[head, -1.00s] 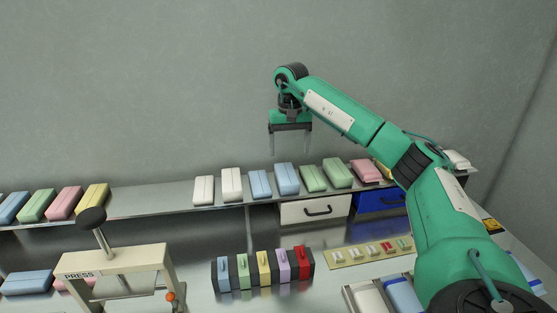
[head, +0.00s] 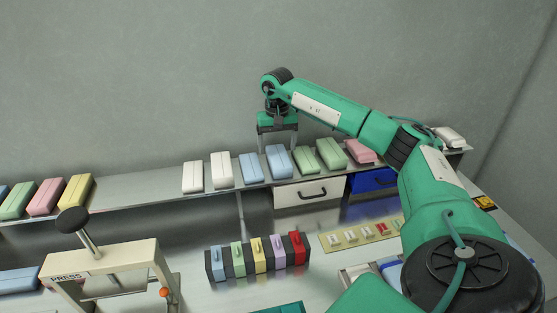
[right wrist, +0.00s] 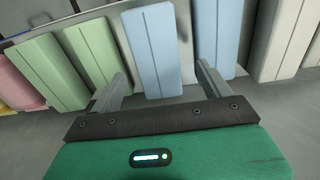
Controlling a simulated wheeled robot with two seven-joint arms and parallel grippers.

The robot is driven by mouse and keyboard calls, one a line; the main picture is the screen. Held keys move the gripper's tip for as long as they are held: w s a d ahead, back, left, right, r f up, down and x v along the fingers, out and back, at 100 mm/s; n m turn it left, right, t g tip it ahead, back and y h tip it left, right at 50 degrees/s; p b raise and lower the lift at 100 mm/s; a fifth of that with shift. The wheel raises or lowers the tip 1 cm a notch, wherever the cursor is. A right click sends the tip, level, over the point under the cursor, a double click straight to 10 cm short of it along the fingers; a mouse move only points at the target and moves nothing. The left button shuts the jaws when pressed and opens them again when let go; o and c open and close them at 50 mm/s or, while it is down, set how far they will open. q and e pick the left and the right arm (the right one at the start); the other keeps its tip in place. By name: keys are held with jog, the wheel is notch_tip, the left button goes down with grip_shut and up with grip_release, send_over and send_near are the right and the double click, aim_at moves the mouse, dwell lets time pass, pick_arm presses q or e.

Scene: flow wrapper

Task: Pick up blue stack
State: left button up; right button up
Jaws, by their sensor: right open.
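Two blue stacks stand side by side on the raised shelf in the head view: a left one (head: 251,168) and a larger right one (head: 280,162). My right gripper (head: 279,147) is open and points down at the right blue stack. In the right wrist view, this blue stack (right wrist: 156,48) lies between the two spread fingers of the gripper (right wrist: 160,78), lined up with the gap. The other blue stack (right wrist: 215,38) is just outside the right finger there. I cannot tell whether the fingers touch anything. My left gripper is not in view.
Green stacks (head: 330,154) and white stacks (head: 222,170) flank the blue ones closely on the shelf. Below are a white drawer (head: 310,194), a blue drawer (head: 372,181), a row of coloured blocks (head: 258,258) and a press (head: 100,262).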

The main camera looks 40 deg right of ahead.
aim_at(279, 156)
jog(key=f, duration=0.1)
jog(key=f+p, duration=0.1)
jog(key=f, duration=0.2)
jog(key=shift+s+f, duration=0.3)
jog(key=shift+f, duration=0.1)
jog(key=c, duration=1.1)
